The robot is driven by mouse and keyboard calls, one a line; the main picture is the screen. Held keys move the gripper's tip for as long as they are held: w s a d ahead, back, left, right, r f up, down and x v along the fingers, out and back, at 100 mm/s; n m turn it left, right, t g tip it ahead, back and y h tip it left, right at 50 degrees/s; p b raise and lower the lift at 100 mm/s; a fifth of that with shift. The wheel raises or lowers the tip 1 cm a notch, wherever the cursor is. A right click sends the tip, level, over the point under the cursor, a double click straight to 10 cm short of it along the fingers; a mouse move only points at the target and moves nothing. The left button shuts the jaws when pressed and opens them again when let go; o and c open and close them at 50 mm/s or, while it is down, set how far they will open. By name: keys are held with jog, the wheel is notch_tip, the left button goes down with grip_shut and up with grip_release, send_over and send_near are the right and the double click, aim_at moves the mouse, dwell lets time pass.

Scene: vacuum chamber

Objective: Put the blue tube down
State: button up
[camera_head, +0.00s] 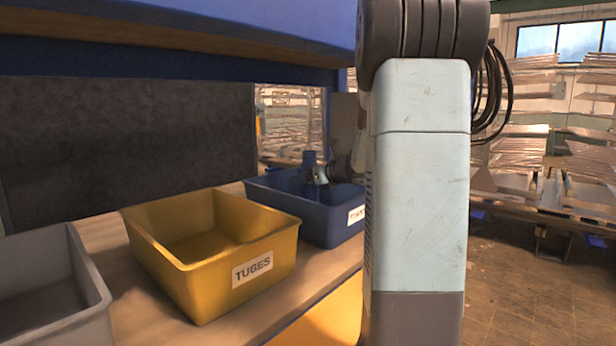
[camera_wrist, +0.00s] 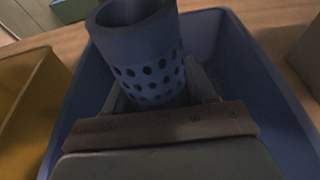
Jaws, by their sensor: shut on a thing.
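The blue tube (camera_wrist: 150,60) has an open round end and rows of dark holes around its side. My gripper (camera_wrist: 160,92) is shut on it, seen from behind in the wrist view. The blue bin (camera_wrist: 232,52) lies around and beneath the tube in that view. In the head view the tube (camera_head: 309,158) stands about upright over the blue bin (camera_head: 318,216), with my gripper (camera_head: 318,174) beside it. The tube's lower end is hidden, so I cannot tell whether it touches the bin floor.
A yellow bin (camera_head: 184,279) labelled TUBES stands left of the blue bin, and a grey bin (camera_head: 92,275) stands at far left. All rest on a wooden bench (camera_head: 104,234). A blue-edged shelf (camera_head: 200,35) hangs above. My arm hides part of the blue bin's right side.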

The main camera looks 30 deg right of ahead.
jog(key=shift+f, duration=0.15)
jog(key=o, duration=1)
jog(key=shift+o, duration=0.2)
jog(key=r+v, duration=0.1)
jog(key=v, duration=1.1)
jog(key=shift+r, duration=0.15)
